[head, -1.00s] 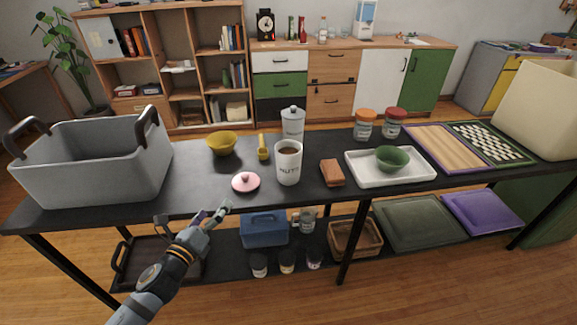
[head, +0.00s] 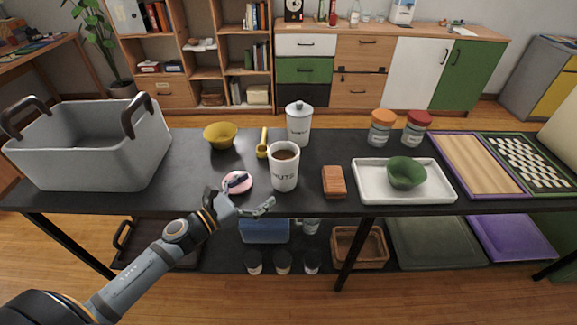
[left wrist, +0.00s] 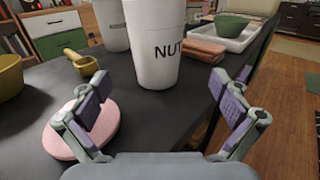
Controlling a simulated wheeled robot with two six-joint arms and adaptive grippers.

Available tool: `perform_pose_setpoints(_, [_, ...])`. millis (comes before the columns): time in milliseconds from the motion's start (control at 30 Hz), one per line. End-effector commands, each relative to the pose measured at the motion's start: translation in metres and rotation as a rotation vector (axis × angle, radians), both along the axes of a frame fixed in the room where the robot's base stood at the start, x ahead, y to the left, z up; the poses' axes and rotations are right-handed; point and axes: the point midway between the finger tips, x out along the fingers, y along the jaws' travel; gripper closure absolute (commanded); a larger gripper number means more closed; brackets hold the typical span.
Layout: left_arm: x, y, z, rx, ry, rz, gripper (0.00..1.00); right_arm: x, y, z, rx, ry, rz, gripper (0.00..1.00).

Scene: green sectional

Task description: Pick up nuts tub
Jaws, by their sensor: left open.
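The nuts tub (head: 285,168) is a white, open cylinder with dark lettering and brown contents, upright near the table's front edge. It stands close ahead in the left wrist view (left wrist: 156,45), between my fingers in the picture but beyond their tips. My left gripper (head: 254,193) is open and empty, just left of and in front of the tub. My right gripper is not in view.
A lidded white canister (head: 298,125) stands behind the tub, with a yellow scoop (head: 262,146) and yellow bowl (head: 221,135) to the left. A brown block (head: 334,182) and white tray (head: 437,188) with a green bowl (head: 406,173) lie right. A grey crate (head: 85,159) fills the left end.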

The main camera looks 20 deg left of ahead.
Motion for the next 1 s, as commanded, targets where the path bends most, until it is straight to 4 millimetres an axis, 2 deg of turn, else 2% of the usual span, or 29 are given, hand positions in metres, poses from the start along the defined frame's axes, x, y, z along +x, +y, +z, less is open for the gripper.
perform_pose_setpoints(67, [0.007,-0.003,0.005,-0.006,-0.007,0.003,0.01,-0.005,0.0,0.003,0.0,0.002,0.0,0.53])
perform_pose_setpoints(400, [0.039,-0.023,0.002,-0.004,0.003,0.003,0.01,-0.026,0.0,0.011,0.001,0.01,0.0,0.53])
perform_pose_setpoints(600, [0.044,-0.026,0.0,-0.002,0.006,0.001,0.01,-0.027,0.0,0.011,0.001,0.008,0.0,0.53])
perform_pose_setpoints(833, [0.078,-0.041,0.002,-0.005,0.003,0.002,0.01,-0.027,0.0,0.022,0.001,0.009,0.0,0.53])
perform_pose_setpoints(1000, [0.089,-0.048,-0.001,-0.001,0.006,0.001,0.01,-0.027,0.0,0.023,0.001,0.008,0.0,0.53])
